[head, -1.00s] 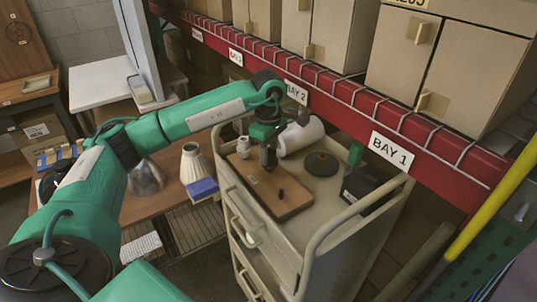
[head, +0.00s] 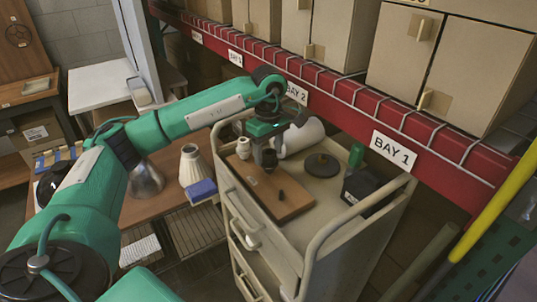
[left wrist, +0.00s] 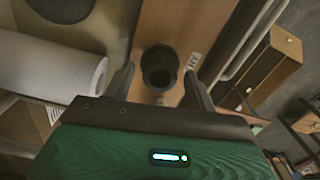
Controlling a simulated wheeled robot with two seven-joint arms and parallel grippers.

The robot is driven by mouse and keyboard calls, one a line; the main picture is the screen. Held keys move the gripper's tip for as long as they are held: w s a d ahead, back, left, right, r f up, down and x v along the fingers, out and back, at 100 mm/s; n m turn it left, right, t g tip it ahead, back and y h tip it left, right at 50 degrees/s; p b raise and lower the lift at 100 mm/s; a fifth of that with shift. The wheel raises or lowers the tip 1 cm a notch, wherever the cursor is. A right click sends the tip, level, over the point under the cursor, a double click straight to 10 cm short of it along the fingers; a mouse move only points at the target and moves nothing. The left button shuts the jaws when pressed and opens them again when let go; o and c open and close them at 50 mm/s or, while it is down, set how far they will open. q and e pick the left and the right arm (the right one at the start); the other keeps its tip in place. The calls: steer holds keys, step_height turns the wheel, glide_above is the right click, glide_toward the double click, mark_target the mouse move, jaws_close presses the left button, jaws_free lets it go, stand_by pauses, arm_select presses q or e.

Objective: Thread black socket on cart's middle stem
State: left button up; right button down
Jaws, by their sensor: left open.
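The black socket (head: 266,158) stands on the wooden board (head: 292,208) on top of the cart (head: 322,226). In the left wrist view the socket (left wrist: 159,66) is a dark hollow cylinder seen from above. My left gripper (head: 268,146) is above the socket. In the left wrist view my left gripper (left wrist: 160,82) is open, with one finger on each side of the socket and a gap visible on both sides. The middle stem is hidden, so I cannot tell how far the socket is threaded. A short dark stem (head: 281,195) stands nearer the board's front end. My right gripper is out of view.
A white roll (head: 303,137), a dark disc (head: 322,165), a black box (head: 366,187) and a small white cup-like part (head: 243,147) are on the cart. A red shelf beam (head: 350,105) runs behind.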

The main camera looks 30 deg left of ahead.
arm_select(q)
step_height(320, 180, up, 12)
steer(key=shift+r, duration=0.2)
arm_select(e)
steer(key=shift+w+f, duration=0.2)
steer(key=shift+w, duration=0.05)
